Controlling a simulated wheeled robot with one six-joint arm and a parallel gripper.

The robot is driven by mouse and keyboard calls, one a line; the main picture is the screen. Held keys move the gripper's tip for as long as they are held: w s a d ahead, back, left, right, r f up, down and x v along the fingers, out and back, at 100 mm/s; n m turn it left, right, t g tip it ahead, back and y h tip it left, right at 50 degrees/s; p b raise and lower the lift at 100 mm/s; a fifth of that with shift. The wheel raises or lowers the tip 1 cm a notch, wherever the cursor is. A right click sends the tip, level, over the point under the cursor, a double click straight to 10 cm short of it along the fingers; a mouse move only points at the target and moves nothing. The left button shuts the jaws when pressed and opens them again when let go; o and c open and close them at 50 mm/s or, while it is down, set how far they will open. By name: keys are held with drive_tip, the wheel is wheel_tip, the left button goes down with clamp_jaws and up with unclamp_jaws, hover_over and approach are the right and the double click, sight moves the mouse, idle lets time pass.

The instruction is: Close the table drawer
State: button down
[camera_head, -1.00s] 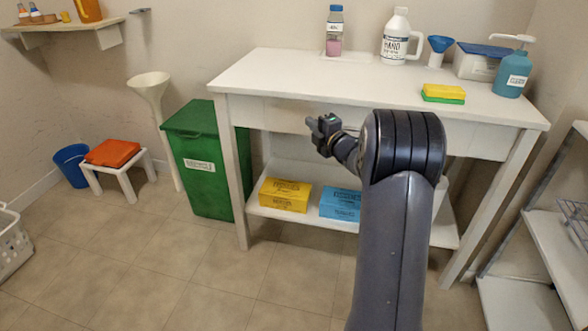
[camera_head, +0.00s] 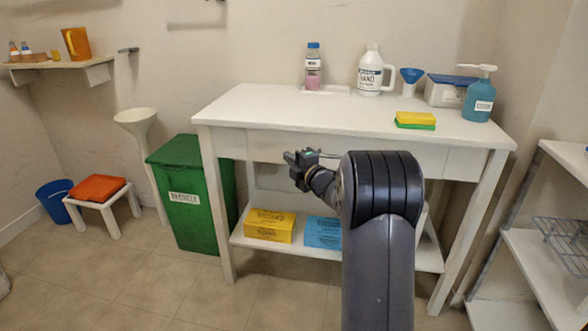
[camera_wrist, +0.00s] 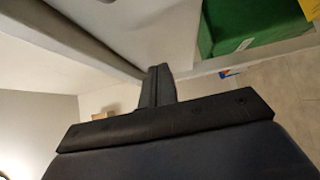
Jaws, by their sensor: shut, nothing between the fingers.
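The white table (camera_head: 270,108) stands ahead, with its drawer front (camera_head: 268,146) set in the apron under the top. The drawer front looks about level with the apron, but my arm covers part of it and I cannot tell whether a small gap is left. A thin handle (camera_head: 330,156) shows beside my wrist. My gripper (camera_head: 289,157) is in front of the drawer's left part, pointing left, shut and empty. Contact with the drawer cannot be made out. In the wrist view its dark fingers (camera_wrist: 158,85) are together, beside pale furniture surfaces.
Bottles, a sponge (camera_head: 415,120) and a pump bottle (camera_head: 479,99) stand on the tabletop. A yellow box (camera_head: 269,226) and blue box (camera_head: 322,232) sit on the lower shelf. A green bin (camera_head: 190,190) is left of the table, and a rack (camera_head: 555,270) is at right.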

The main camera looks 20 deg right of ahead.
drive_tip(key=p+v, duration=0.2)
drive_tip(key=v, duration=0.8)
